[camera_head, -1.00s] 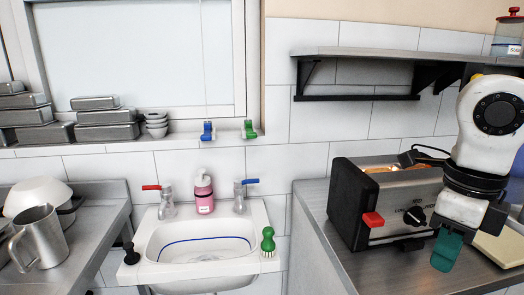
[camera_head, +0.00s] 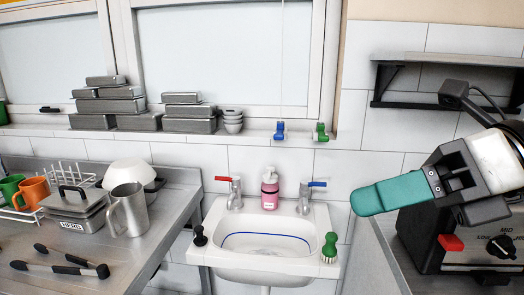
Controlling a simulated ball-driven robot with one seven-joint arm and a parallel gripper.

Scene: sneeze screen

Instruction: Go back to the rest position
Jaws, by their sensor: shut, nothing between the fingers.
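My gripper (camera_head: 368,199) is at the right of the head view. Its teal fingers are together with nothing between them, and they point left. It is raised in front of the tiled wall, to the right of the sink. The arm reaches in from the right edge and hides part of the toaster (camera_head: 424,235) behind it. No separate object is named in the task.
The white sink (camera_head: 268,272) is at the centre, with a soap bottle (camera_head: 270,190) and a green brush (camera_head: 329,247) on its rim. The left steel counter (camera_head: 160,232) holds mugs, a steel pitcher (camera_head: 127,209) and tongs (camera_head: 62,262). A shelf (camera_head: 440,62) is above my arm.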

